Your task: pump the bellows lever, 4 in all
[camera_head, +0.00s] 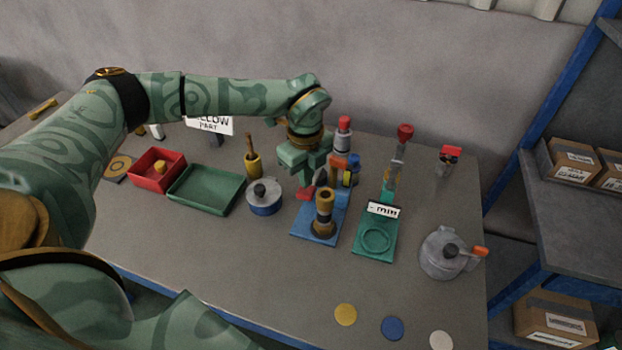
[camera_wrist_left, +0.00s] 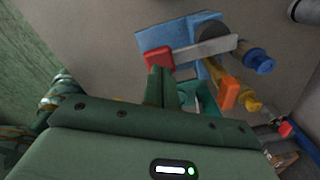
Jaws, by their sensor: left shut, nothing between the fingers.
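The bellows device stands on a blue base plate (camera_head: 306,229) near the middle of the table, with a brass and dark column (camera_head: 324,205) upright on it. Its lever shows in the left wrist view as a grey bar (camera_wrist_left: 205,48) with a red end block (camera_wrist_left: 159,60). The red end (camera_head: 305,194) also shows in the head view, just under my left gripper (camera_head: 307,186). My left gripper is shut and empty. Its fingertips (camera_wrist_left: 159,72) are right at the red block; I cannot tell whether they touch it. The right gripper is out of view.
A blue-grey pot (camera_head: 264,200), green tray (camera_head: 195,196) and red box (camera_head: 140,172) stand left. A teal gauge stand (camera_head: 372,250) and grey kettle (camera_head: 440,262) stand right. Red-topped posts (camera_head: 344,124) (camera_head: 404,134) rise behind. The front table is clear except flat coloured discs (camera_head: 392,328).

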